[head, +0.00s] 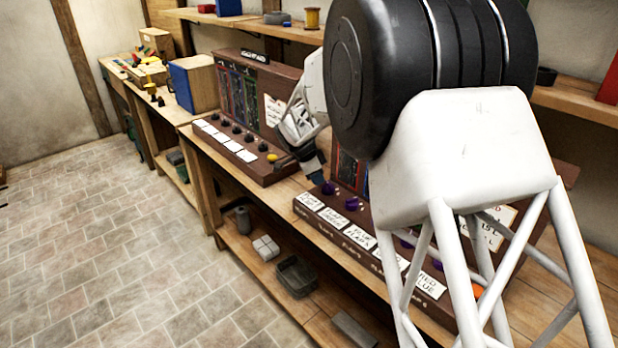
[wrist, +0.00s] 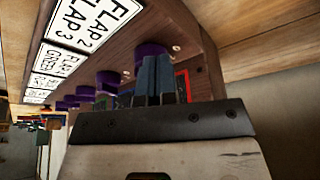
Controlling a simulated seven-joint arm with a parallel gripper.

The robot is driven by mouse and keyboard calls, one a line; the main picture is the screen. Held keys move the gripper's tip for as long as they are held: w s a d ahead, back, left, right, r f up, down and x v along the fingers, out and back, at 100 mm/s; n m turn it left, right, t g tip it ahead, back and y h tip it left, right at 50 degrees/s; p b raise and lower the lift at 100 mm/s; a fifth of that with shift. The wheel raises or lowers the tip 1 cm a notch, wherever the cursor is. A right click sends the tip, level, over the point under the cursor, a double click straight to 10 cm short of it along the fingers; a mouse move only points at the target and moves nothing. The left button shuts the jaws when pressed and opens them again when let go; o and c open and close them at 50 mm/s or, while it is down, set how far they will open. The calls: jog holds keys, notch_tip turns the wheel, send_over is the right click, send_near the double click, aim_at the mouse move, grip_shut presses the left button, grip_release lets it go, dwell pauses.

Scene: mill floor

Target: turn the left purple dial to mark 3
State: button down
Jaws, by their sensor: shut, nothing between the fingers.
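The left purple dial (head: 328,188) is at the left end of the near brown panel, above the first white card. My gripper (head: 314,168) is just left of and above it. In the wrist view the nearest purple dial (wrist: 150,48), seemingly the same one, stands just beyond my fingertips (wrist: 157,58). The two blue-grey fingers are together with nothing between them. They overlap the dial in that view, and I cannot tell whether they touch it. The dial's pointer and marks cannot be read.
More purple dials (head: 352,203) run along the panel to the right, above lettered cards (head: 332,217). My arm hides much of the panel. A second panel with black knobs (head: 237,133) and a yellow knob (head: 272,158) stands left. A shelf (head: 270,30) hangs behind.

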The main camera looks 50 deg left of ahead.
jog(key=shift+w+d, duration=0.15)
jog(key=shift+w, duration=0.05)
jog(key=shift+w+m+g+h, duration=0.15)
jog(key=shift+w+m+h, duration=0.05)
jog(key=shift+m, duration=0.5)
jog(key=shift+w+m+g+h, duration=0.15)
jog(key=shift+m+h, duration=0.05)
jog(key=shift+m, duration=0.5)
dwell(0.3)
jog(key=shift+w+a+m, duration=0.15)
jog(key=shift+a+m, duration=0.05)
jog(key=shift+m, duration=0.2)
jog(key=shift+w+f+m+g+h, duration=0.1)
jog(key=shift+w+m+g+h, duration=0.1)
jog(key=shift+m, duration=0.3)
jog(key=shift+w+m+g+h, duration=0.1)
jog(key=shift+m+g+h, duration=0.1)
jog(key=shift+m, duration=0.7)
jog(key=shift+w, duration=0.1)
dwell(0.7)
jog(key=shift+d, duration=0.1)
jog(key=shift+s+d+f, duration=0.1)
jog(key=shift+s+d, duration=0.25)
jog(key=shift+s, duration=0.35)
